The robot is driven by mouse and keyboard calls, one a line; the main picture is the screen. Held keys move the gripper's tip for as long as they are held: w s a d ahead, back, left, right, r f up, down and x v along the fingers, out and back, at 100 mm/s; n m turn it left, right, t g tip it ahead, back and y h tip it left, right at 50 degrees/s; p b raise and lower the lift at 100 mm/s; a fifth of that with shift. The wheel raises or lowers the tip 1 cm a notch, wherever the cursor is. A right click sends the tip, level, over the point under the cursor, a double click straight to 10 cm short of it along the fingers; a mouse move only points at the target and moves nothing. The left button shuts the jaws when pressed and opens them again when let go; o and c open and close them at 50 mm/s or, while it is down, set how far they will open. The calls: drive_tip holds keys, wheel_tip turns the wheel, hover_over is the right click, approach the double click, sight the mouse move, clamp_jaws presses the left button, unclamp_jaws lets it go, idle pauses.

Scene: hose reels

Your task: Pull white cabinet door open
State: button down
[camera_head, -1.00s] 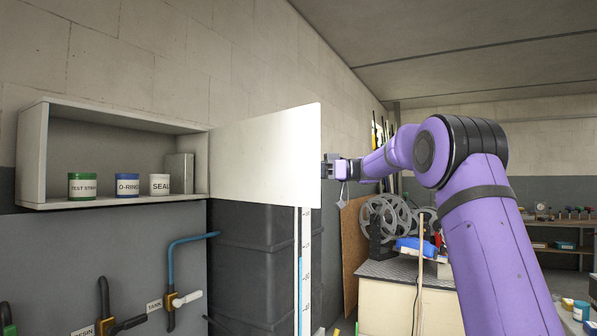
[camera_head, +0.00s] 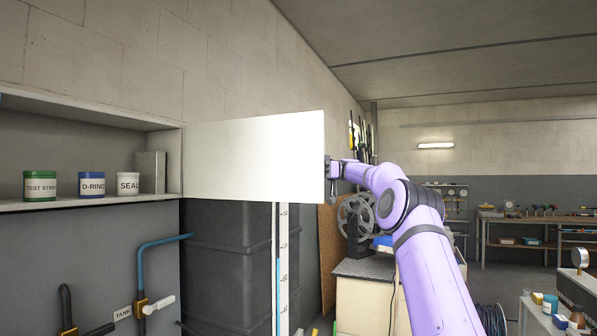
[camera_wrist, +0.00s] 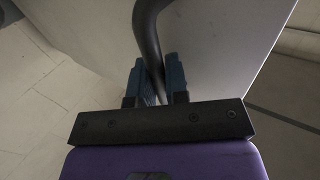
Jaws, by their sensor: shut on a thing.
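The white cabinet door (camera_head: 254,158) stands swung out from the right side of the wall cabinet (camera_head: 90,204), whose inside is exposed. My gripper (camera_head: 331,168) is at the door's free edge, partly hidden behind it in the head view. In the wrist view, the two blue fingers of my gripper (camera_wrist: 160,82) are shut on a dark curved handle (camera_wrist: 148,30). The pale door panel (camera_wrist: 215,50) lies close behind the handle.
Inside the cabinet stand a green-labelled jar (camera_head: 40,186), a blue jar (camera_head: 91,185) and a white jar (camera_head: 128,184). Below the door are a dark tank (camera_head: 225,250) and a level gauge (camera_head: 281,270). A bench with reels (camera_head: 357,218) stands behind my arm.

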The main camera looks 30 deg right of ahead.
drive_tip(key=shift+w+d, duration=0.2)
drive_tip(key=shift+d, duration=0.15)
drive_tip(key=c, duration=1.1)
unclamp_jaws()
drive_tip(key=shift+c, duration=0.2)
drive_tip(key=shift+r, duration=0.15)
